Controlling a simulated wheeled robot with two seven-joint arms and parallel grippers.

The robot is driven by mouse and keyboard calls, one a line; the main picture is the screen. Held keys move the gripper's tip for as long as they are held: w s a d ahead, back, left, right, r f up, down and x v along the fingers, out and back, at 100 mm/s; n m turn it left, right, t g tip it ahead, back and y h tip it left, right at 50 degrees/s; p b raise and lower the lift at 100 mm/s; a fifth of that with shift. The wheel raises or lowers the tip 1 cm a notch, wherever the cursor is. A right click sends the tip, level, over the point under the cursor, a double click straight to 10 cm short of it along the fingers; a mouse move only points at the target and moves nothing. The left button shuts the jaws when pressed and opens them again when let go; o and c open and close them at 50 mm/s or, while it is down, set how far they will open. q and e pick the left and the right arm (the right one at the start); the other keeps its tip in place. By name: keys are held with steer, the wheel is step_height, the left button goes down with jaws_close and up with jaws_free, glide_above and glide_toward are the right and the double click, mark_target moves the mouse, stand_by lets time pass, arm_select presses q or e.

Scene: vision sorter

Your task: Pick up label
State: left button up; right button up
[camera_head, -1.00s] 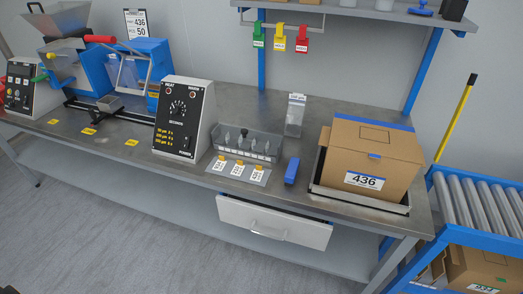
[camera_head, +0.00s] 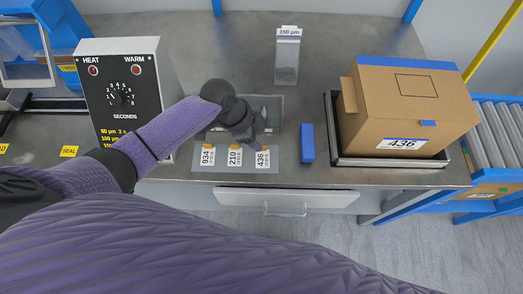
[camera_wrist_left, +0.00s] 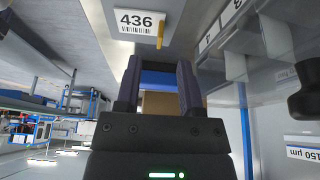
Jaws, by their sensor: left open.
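Three white labels lie in a row on a grey sheet (camera_head: 200,172) at the bench's front edge: 934 (camera_head: 208,157), 210 (camera_head: 235,158) and 436 (camera_head: 262,160). Each seems to have a small orange tab. My left gripper (camera_head: 256,144) is over the far end of the 436 label and partly hides it; I cannot tell whether they touch. In the left wrist view the gripper (camera_wrist_left: 161,75) has its two dark fingers apart with nothing between them. The 436 label (camera_wrist_left: 136,20) with its orange tab shows above the fingers. My right gripper is not in view.
A clear rack (camera_head: 274,105) stands behind the labels, partly hidden by my left arm. A blue block (camera_head: 307,143) lies right of the sheet. A cardboard box (camera_head: 405,100) marked 436 sits in a metal tray (camera_head: 390,163). The heat-sealer control box (camera_head: 122,95) stands left.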

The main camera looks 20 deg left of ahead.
mark_target(263, 157)
arm_select(q)
steer(key=b+x, duration=0.1)
steer(key=x, duration=0.3)
steer(key=shift+s+a, duration=0.15)
steer(key=shift+a, duration=0.05)
steer(key=shift+d+f+b, duration=0.15)
steer(key=shift+f+b, duration=0.1)
steer(key=shift+b, duration=0.05)
steer(key=shift+r, duration=0.1)
steer(key=shift+c, duration=0.9)
steer(key=c, duration=0.5)
jaws_close()
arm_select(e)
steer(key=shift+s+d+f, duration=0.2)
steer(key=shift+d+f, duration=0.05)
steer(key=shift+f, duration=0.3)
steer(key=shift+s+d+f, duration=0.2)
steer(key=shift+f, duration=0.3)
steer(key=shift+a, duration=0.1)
